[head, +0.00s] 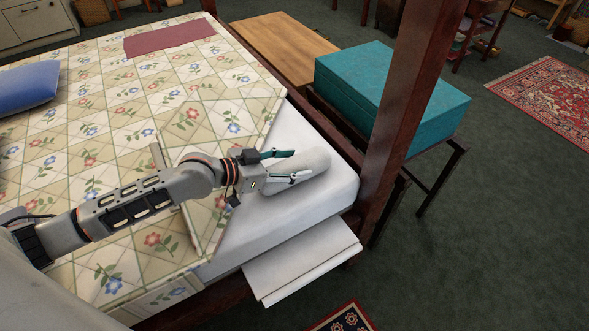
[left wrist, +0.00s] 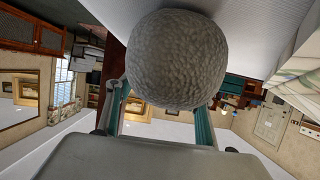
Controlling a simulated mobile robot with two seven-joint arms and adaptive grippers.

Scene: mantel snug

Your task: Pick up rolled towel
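The rolled towel (head: 304,167) is a pale grey cylinder lying on the white sheet at the corner of the bed. My left gripper (head: 291,164) is at its near end, with its fingers spread to either side of it. In the left wrist view the towel's round, textured end (left wrist: 178,60) fills the upper middle, in front of the gripper's two teal fingers (left wrist: 160,122). The fingers look open, and I cannot tell whether they touch the towel. My right gripper is not in view.
A dark wooden bedpost (head: 408,110) stands just right of the towel. Beyond it a teal box (head: 392,95) sits on a dark stand. A floral quilt (head: 85,150) covers most of the bed. A white board (head: 303,263) juts out below the mattress.

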